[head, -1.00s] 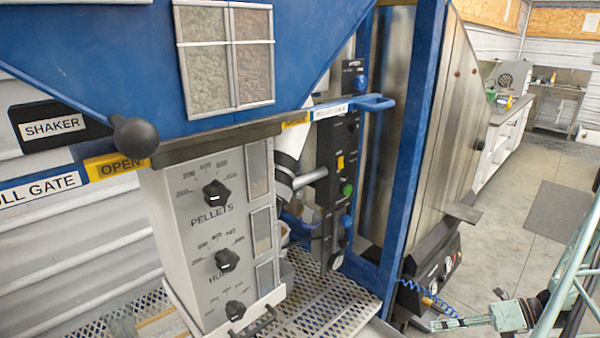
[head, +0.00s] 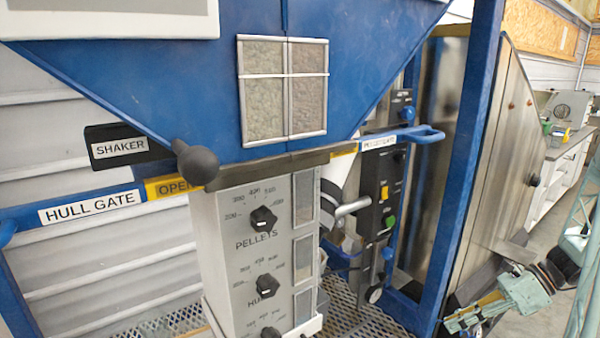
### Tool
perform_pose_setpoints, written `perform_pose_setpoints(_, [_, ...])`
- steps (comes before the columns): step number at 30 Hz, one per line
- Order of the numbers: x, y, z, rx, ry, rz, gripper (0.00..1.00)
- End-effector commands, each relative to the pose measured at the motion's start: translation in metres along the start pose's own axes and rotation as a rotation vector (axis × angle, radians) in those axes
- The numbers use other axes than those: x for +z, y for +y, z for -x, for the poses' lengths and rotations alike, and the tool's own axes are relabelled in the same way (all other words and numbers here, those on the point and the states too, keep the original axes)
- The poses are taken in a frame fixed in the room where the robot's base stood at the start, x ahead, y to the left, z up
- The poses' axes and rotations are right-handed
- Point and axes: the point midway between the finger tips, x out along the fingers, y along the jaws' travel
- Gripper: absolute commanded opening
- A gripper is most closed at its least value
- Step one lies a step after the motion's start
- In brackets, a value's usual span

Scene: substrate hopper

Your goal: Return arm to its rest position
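My arm shows at the lower right edge in the head view, with teal and dark links. My gripper (head: 466,317) is at its left end, pointing left, in front of the lower part of the steel machine. Its fingers are small and seen edge-on, so I cannot tell whether they are open or shut. I see nothing held in it.
The blue hopper (head: 375,35) with its window stands above a grey control box (head: 228,258) with PELLETS dials. A blue post (head: 466,165) stands left of my arm.

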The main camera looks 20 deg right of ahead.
Motion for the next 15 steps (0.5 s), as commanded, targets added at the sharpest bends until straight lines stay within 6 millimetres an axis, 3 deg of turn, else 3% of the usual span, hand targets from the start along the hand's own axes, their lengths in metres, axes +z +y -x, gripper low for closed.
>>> perform_pose_setpoints(15, [0.096, 0.052, -0.001, 0.036, 0.151, 0.309, 0.10])
